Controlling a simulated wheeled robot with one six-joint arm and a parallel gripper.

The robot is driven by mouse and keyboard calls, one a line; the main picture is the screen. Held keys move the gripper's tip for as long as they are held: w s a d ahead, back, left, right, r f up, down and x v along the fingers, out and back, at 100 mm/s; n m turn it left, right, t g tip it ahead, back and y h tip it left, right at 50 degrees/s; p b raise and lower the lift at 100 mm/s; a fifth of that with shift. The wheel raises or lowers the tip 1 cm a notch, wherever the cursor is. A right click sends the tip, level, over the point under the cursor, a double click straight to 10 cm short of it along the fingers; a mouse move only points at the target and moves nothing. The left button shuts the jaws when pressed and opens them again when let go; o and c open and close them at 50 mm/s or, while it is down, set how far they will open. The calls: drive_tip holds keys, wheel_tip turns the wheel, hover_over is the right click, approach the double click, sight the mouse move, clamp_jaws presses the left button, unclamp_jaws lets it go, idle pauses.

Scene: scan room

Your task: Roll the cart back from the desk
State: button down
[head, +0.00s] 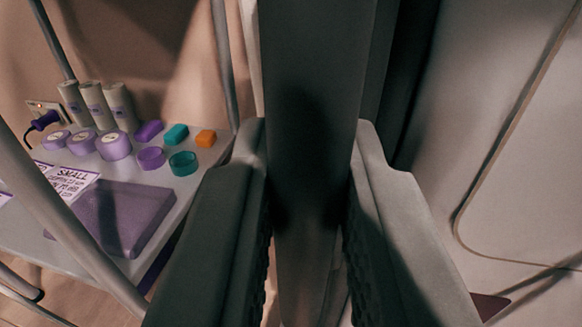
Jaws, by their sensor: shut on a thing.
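My gripper (308,145) fills the middle of the head view, its two grey padded fingers shut on a broad dark upright bar (310,60). The bar runs from the top edge down between the fingers. I cannot tell whether this bar is part of the cart. On the left is a grey shelf (205,185) framed by pale metal tubes (62,225), which looks like the cart. It carries a flat purple case (122,218) and a printed card (68,182). I cannot make out the desk for certain.
A purple plug (44,121) sits in a wall socket. A pale panel (490,130) closes off the right. Wooden floor shows lower left.

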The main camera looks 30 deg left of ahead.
drive_tip(key=shift+d, duration=0.1)
drive_tip(key=c, duration=1.4)
unclamp_jaws()
drive_tip(key=shift+c, duration=0.2)
drive_tip(key=shift+s, duration=0.1)
drive_tip(key=v, duration=1.7)
drive_tip(key=shift+d, duration=0.15)
drive_tip(key=shift+s, duration=0.1)
